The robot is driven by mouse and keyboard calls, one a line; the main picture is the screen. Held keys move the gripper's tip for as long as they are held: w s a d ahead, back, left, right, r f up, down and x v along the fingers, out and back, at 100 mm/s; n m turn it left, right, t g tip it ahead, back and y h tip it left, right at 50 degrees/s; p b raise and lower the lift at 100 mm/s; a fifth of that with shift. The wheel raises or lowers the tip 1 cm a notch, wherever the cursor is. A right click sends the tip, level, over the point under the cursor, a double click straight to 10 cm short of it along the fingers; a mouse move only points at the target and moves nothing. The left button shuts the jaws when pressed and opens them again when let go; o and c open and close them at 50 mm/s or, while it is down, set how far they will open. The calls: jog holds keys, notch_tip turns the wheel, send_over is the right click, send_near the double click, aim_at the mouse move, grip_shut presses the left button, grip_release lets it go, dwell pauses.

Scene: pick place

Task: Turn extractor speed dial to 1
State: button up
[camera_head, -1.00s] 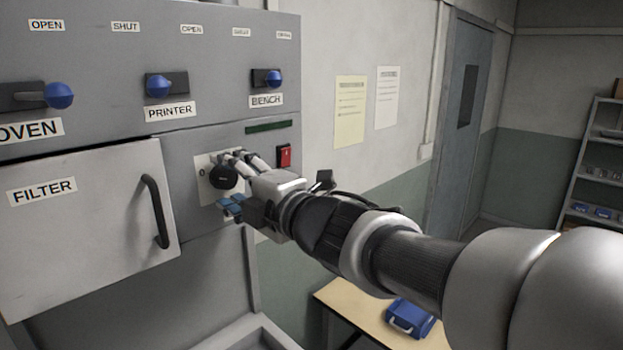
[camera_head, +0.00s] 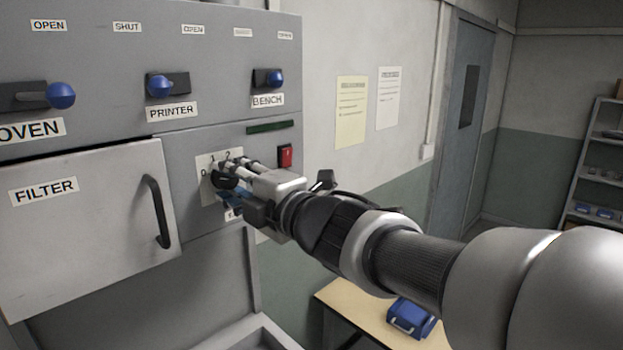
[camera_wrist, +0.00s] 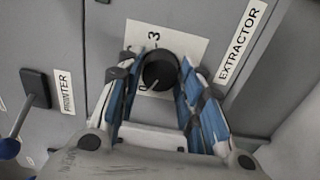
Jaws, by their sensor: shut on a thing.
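The black extractor speed dial (camera_head: 222,181) sits on a pale plate (camera_head: 206,193) on the grey panel, with the marks 0, 1 and 2 showing around it in the head view. My gripper (camera_head: 233,178) is at the dial, its fingers covering part of it. In the wrist view the round dial (camera_wrist: 160,71) lies between the blue-padded fingers of my gripper (camera_wrist: 157,76), which are shut on it. A 3 shows above the dial there, and the EXTRACTOR label (camera_wrist: 241,40) is to the right. I cannot tell which mark the dial points to.
A red switch (camera_head: 285,156) is just right of the dial. The FILTER door (camera_head: 85,215) with its black handle (camera_head: 156,211) is to the left. The blue-knobbed PRINTER lever (camera_head: 160,85) and BENCH lever (camera_head: 275,78) are above.

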jog(key=shift+m, duration=0.3)
jog(key=m+p, duration=0.2)
jog(key=m, duration=0.2)
jog(key=shift+r, duration=0.1)
jog(key=shift+m+p, duration=1.15)
jog(key=shift+m, duration=0.95)
jog(key=o, duration=1.1)
jog(key=v, duration=1.2)
jog(key=shift+s, duration=0.1)
